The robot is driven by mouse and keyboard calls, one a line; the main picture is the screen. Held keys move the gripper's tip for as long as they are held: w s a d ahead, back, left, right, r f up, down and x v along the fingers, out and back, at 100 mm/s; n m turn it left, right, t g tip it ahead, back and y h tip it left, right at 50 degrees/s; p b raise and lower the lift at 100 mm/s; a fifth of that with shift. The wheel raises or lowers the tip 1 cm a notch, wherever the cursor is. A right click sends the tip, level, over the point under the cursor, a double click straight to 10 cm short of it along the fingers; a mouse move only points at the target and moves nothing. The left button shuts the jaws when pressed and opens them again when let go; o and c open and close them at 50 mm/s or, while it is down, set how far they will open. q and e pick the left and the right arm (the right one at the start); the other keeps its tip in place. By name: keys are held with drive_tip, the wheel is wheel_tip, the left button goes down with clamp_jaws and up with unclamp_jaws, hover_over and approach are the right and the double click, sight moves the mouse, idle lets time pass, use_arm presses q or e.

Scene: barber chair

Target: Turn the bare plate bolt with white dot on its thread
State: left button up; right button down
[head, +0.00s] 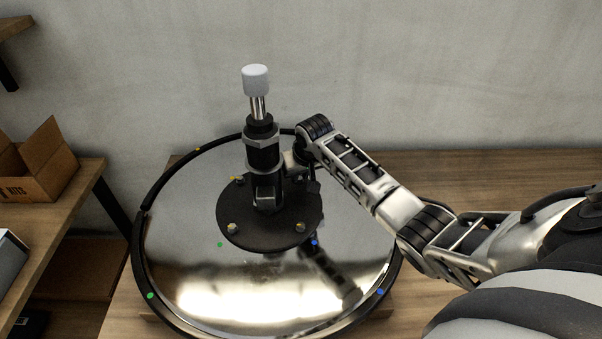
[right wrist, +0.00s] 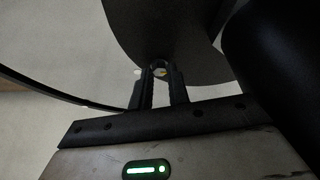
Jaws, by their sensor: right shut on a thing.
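The round mirror-like base (head: 200,270) has a black plate (head: 270,232) at its middle. My right gripper (head: 306,180) is at the plate's far right edge, beside the column, partly hidden. In the right wrist view my right gripper (right wrist: 160,75) is shut on a small bolt (right wrist: 160,69) at the plate's edge. A pale dot (right wrist: 137,72) lies just left of the fingertips on the base. In the head view that bolt is hidden by the gripper. Other bolts show at front left (head: 233,227), front right (head: 300,227) and back left (head: 240,180). My left gripper is not in view.
A column (head: 262,150) with a white cap (head: 255,80) stands upright on the plate, close to my right gripper. Green (head: 220,245) and blue (head: 314,242) dots mark the base. An open cardboard box (head: 40,165) is on a shelf at left. A grey wall stands behind.

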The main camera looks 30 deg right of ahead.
drive_tip(key=shift+w+r, duration=0.1)
idle(0.3)
drive_tip(key=c, duration=1.3)
unclamp_jaws()
drive_tip(key=shift+c, duration=0.2)
drive_tip(key=v, duration=1.6)
